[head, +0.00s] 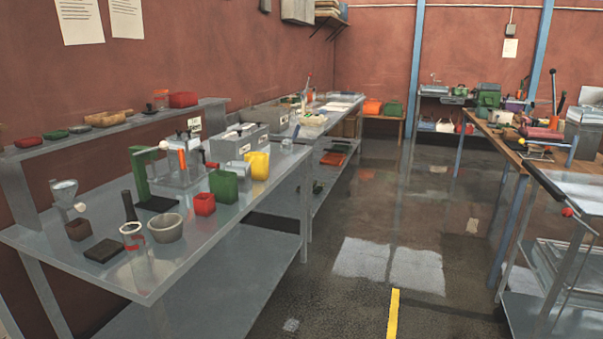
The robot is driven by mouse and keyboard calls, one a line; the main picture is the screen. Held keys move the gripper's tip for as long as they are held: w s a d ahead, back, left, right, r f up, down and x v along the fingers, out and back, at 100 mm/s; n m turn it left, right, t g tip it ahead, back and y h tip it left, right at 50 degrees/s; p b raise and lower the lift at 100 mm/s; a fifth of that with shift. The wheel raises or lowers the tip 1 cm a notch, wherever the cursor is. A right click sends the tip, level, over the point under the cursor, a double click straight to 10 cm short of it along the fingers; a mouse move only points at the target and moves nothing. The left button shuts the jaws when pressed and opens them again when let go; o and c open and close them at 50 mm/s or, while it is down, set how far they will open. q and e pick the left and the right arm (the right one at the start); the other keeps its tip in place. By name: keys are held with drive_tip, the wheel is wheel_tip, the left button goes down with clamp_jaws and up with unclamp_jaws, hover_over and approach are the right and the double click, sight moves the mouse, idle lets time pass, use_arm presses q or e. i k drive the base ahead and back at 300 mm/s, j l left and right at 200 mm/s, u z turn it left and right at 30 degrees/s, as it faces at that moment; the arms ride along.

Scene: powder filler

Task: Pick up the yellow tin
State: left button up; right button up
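A yellow tin (258,166) stands on the grey metal table (232,214) at the left, near its far right end. It touches or stands close to a grey metal box behind it; I cannot tell which. A green tin (223,187) and a smaller red tin (204,204) stand in front of it, nearer to me. Neither of my grippers shows in the head view.
A green-framed press (140,175), a grey bowl (166,227), a glass jar (132,236) and a dark block (104,250) stand on the same table. A shelf (110,130) runs behind. The floor right of the table is open, with a yellow stripe (393,315).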

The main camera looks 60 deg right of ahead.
sight(259, 161)
drive_tip(key=z, duration=1.45)
